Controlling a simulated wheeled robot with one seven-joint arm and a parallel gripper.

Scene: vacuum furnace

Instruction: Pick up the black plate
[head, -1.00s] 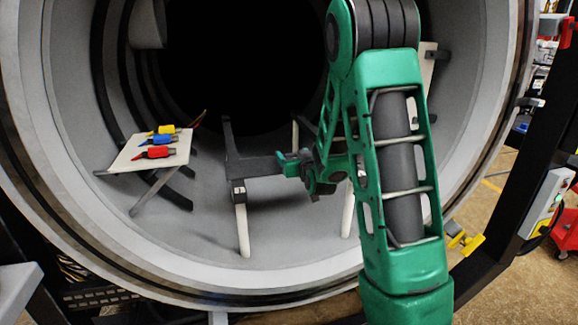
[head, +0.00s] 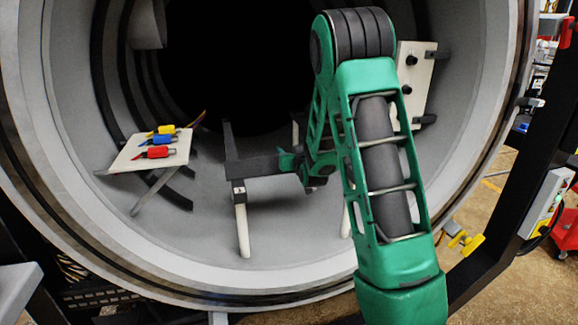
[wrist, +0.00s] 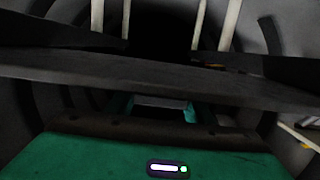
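A dark slab, which looks like the black plate (head: 256,166), lies level across the dark rack on white legs inside the furnace. In the wrist view the plate (wrist: 150,78) spans the picture from side to side, close to the camera. My gripper (head: 291,162) is at the right part of the plate in the head view, partly hidden by my own arm. In the wrist view the green finger parts (wrist: 160,107) show beyond the plate's edge. Whether the fingers touch or grip the plate cannot be seen.
A white tilted board (head: 145,158) with red, blue and yellow tools stands at the left. A white panel with black knobs (head: 412,75) stands at the right. The round furnace wall (head: 70,130) encloses the rack. White legs (head: 242,225) stand below it.

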